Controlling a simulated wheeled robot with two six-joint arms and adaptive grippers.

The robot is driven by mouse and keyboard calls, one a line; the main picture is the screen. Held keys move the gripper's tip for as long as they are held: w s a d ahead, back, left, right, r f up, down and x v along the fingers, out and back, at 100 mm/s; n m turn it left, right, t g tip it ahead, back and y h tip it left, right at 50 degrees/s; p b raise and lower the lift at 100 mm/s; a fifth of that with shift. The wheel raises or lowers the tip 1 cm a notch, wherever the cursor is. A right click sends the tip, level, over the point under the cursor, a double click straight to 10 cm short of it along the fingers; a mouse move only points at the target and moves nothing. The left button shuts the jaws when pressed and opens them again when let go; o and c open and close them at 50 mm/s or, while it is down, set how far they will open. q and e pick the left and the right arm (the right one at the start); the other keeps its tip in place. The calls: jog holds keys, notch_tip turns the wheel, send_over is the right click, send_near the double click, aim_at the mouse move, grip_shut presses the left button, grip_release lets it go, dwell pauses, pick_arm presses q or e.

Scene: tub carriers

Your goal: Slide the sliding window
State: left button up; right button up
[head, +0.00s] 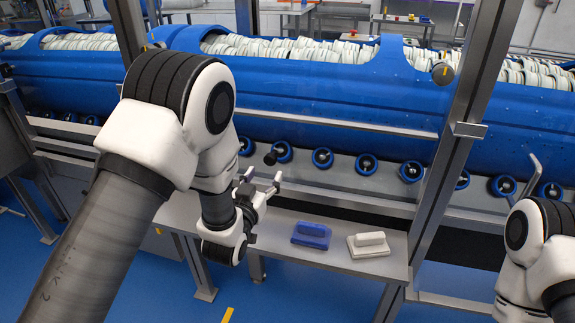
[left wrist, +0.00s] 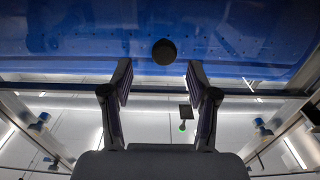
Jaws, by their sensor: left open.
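The sliding window is clear and hard to make out. Its grey metal frame post (head: 462,150) stands right of centre in the head view. A dark round knob (head: 270,158) shows just beyond my left gripper (head: 264,182). A dark round knob also shows in the left wrist view (left wrist: 164,51), ahead of and between the fingertips (left wrist: 158,78). The left gripper is open and empty, its fingers apart on either side of the knob's line. I cannot tell whether they touch it.
A grey shelf (head: 290,268) below holds a blue block with a handle (head: 311,236) and a white one (head: 368,245). Behind the frame lie a large blue tub (head: 330,95) filled with pale discs and a row of blue-rimmed rollers (head: 323,158). Another round knob (head: 442,73) sits near the right post.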

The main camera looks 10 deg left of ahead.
aim_at(269, 161)
pick_arm(q)
jog(key=shift+w+a+r+p, duration=0.15)
jog(key=shift+a+r+p, duration=0.2)
jog(key=shift+r, duration=0.35)
jog(key=w, duration=0.6)
jog(key=shift+w+d+f, duration=0.15)
jog(key=shift+w+f, duration=0.1)
jog(key=shift+w, duration=0.05)
grip_shut()
